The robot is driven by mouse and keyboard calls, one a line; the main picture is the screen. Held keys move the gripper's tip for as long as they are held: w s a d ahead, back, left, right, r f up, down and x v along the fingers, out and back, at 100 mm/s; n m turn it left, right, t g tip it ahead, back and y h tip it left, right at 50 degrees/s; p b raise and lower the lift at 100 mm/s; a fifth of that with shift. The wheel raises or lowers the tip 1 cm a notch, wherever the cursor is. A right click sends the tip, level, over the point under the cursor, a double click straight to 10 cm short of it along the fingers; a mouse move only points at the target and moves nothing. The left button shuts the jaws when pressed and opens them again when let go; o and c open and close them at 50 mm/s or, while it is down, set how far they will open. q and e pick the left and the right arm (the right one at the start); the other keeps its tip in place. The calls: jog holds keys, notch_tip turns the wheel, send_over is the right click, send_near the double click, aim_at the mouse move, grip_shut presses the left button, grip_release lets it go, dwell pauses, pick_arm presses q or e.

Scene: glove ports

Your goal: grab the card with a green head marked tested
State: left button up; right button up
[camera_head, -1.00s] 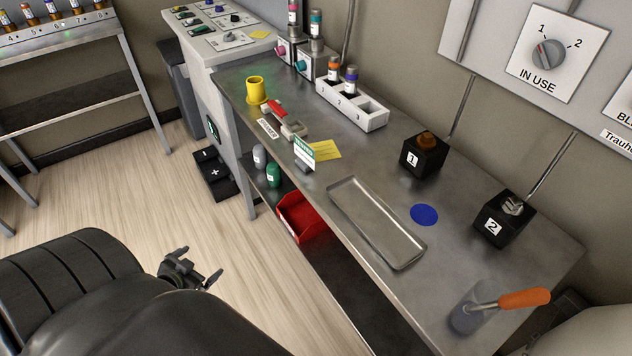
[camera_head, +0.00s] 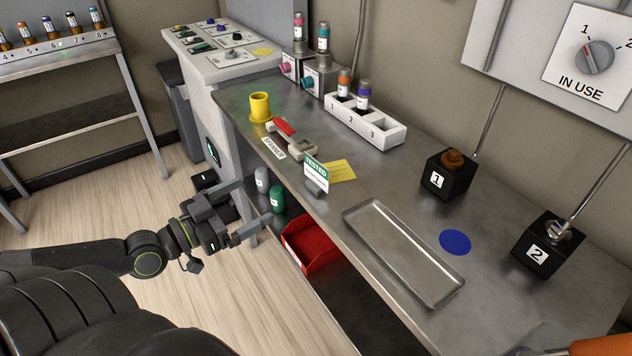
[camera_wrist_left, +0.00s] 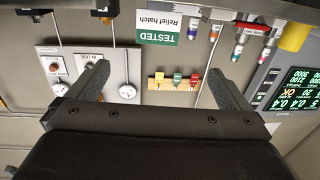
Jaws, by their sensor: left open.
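The card with a green head marked TESTED (camera_head: 316,174) stands upright in a small dark holder near the front edge of the steel bench. It also shows upside down at the top of the left wrist view (camera_wrist_left: 170,24), beyond and above the fingers. My left gripper (camera_head: 250,209) is open and empty, in front of the bench and to the left of the card, apart from it. Its two spread fingers also show in the wrist view (camera_wrist_left: 155,78) with nothing between them. My right gripper does not show.
A yellow note (camera_head: 342,171) lies behind the card. A metal tray (camera_head: 350,213) lies to the right. A red bin (camera_head: 306,246) and green bottle (camera_head: 277,199) sit below the bench top.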

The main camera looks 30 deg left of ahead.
pick_arm(q)
jog(key=p, duration=0.2)
send_near(316, 168)
jog(key=w, duration=0.2)
jog(key=p+x, duration=0.1)
jog(key=x, duration=0.1)
jog(key=p+x, duration=0.1)
jog(key=x, duration=0.1)
jog(key=shift+w+d+r+p, duration=0.1)
jog(key=shift+w+d+p, duration=0.2)
jog(key=shift+d+p, duration=0.1)
jog(key=shift+w+d, duration=0.15)
jog(key=shift+w, duration=0.4)
jog(key=c, duration=1)
